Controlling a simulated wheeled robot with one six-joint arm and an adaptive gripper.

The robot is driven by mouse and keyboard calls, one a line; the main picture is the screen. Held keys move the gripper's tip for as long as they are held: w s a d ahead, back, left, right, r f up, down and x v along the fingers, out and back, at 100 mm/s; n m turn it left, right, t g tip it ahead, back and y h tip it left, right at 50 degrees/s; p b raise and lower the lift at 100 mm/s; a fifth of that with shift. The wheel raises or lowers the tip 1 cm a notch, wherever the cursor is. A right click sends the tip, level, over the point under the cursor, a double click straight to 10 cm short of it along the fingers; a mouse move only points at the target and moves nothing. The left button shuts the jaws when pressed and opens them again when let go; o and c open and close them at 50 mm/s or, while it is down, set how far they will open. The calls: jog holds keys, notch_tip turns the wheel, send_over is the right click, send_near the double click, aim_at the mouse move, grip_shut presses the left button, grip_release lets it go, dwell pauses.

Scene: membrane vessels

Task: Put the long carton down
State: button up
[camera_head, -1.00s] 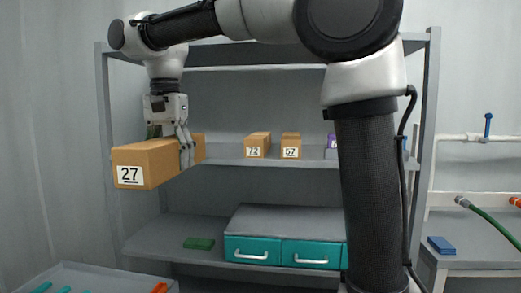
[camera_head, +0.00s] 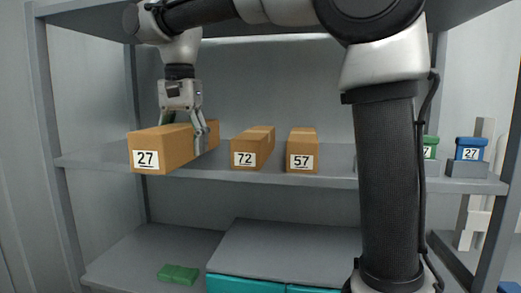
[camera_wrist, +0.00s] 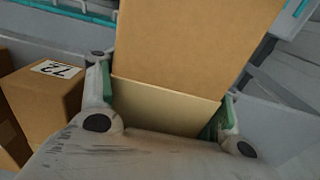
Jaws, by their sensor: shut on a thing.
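The long carton (camera_head: 163,150) is brown and carries a label reading 27. My gripper (camera_head: 186,135) is shut on it from above, with the fingers on either side. In the head view the carton is level with the upper shelf board (camera_head: 330,179), left of the 72 carton, and its labelled end reaches out past the shelf's front edge. I cannot tell whether its underside touches the board. In the wrist view the carton (camera_wrist: 190,45) runs between the green-padded fingers (camera_wrist: 165,110).
The carton labelled 72 (camera_head: 251,150) stands close on the right, with the carton labelled 57 (camera_head: 301,153) beyond it. Small green (camera_head: 429,148) and blue (camera_head: 469,149) boxes stand farther right. A green block (camera_head: 178,273) lies on the lower shelf. The upper board's left end looks clear.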

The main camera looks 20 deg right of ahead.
send_over(215, 154)
jog(key=shift+w, duration=0.15)
jog(key=shift+w+d+f, duration=0.1)
jog(key=shift+d, duration=0.05)
jog(key=shift+f, duration=1.6)
jog(key=shift+f, duration=0.1)
jog(key=o, duration=1.2)
jog(key=shift+o, duration=0.2)
notch_tip(215, 154, up, 8)
jog(key=shift+f, duration=0.15)
